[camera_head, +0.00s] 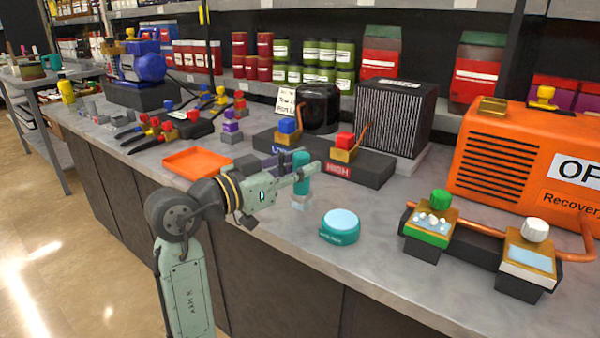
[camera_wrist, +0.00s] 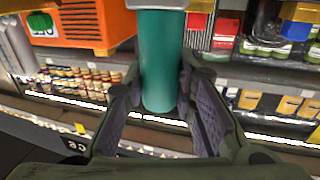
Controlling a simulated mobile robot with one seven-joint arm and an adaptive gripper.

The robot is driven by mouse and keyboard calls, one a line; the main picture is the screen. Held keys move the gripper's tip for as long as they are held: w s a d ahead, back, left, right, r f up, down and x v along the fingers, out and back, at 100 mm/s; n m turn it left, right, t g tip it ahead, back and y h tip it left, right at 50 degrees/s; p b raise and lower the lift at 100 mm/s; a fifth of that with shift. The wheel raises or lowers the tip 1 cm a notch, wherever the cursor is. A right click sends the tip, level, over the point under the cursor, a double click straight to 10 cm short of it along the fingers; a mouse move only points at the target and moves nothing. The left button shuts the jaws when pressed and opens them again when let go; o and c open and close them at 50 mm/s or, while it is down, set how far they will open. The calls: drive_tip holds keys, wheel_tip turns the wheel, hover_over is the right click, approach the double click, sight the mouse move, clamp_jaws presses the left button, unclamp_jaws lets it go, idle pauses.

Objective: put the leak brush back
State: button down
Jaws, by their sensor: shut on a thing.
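The leak brush (camera_head: 301,159) has a teal cylindrical handle and a pale lower band. It stands roughly upright between the fingers of my gripper (camera_head: 301,177), which is shut on it. In the wrist view the teal handle (camera_wrist: 161,62) lies between both fingers of my gripper (camera_wrist: 165,105), with a pale band at the picture's top edge. The brush is over the front part of the counter; I cannot tell whether its lower end touches the surface. A round teal tin (camera_head: 340,237) with a pale blue top sits on the counter to the right, apart from the brush.
An orange tray (camera_head: 197,163) lies left of the gripper. A dark block marked HIGH (camera_head: 372,174) stands behind the brush. A green-knobbed valve (camera_head: 432,230) and a white-knobbed valve (camera_head: 529,262) stand by the orange recovery machine (camera_head: 510,150). The counter around the tin is bare.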

drive_tip(key=shift+f, duration=0.95)
drive_tip(key=shift+f, duration=0.15)
drive_tip(key=c, duration=1.3)
unclamp_jaws()
drive_tip(key=shift+r, duration=0.3)
drive_tip(key=b+v, duration=0.2)
drive_tip(key=v, duration=1)
drive_tip(key=shift+s, duration=0.1)
